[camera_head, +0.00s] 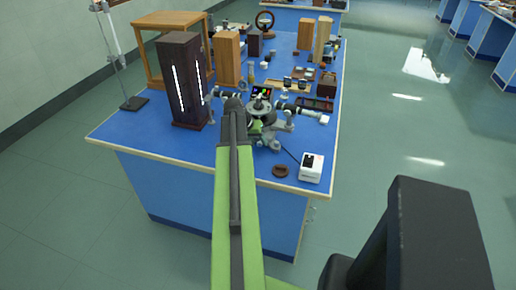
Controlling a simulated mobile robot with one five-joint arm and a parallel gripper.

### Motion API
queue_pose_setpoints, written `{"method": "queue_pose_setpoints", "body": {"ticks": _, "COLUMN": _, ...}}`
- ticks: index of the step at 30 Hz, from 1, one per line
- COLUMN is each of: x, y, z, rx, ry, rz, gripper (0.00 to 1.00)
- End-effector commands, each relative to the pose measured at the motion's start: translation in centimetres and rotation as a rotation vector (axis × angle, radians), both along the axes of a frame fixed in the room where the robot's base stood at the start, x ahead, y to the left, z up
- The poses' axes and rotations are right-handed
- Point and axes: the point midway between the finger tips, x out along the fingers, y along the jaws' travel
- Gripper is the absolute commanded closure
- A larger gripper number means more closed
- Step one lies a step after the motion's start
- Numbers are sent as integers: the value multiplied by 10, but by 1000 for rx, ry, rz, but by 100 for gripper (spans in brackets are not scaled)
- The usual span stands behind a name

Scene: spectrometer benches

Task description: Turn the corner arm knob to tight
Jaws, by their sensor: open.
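The spectrometer (283,125), a grey metal instrument with a round table and side tubes, stands near the front of the blue bench (140,131). The corner arm knob is too small or too covered to pick out. My green and dark arm reaches from the bottom of the view to the spectrometer's left side. My gripper (257,127) shows only as a small green part in front of the instrument's middle. It is open, but its fingers are hard to make out, and I cannot tell whether it touches anything.
A tall dark wooden box (184,85) with lit slits stands left of the spectrometer. A white box (312,167) and a brown disc (281,171) lie at the front right. Wooden blocks (228,58) and small items crowd the back. Floor right of the bench is clear.

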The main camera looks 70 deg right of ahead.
Motion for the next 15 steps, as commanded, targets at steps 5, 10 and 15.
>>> {"method": "queue_pose_setpoints", "body": {"ticks": 5, "x": -1, "y": -1, "z": -2, "rx": 0, "ry": 0, "rz": 0, "gripper": 57}}
{"method": "queue_pose_setpoints", "body": {"ticks": 10, "x": -1, "y": -1, "z": -2, "rx": 0, "ry": 0, "rz": 0, "gripper": 62}}
{"method": "queue_pose_setpoints", "body": {"ticks": 15, "x": -1, "y": -1, "z": -2, "rx": 0, "ry": 0, "rz": 0, "gripper": 85}}
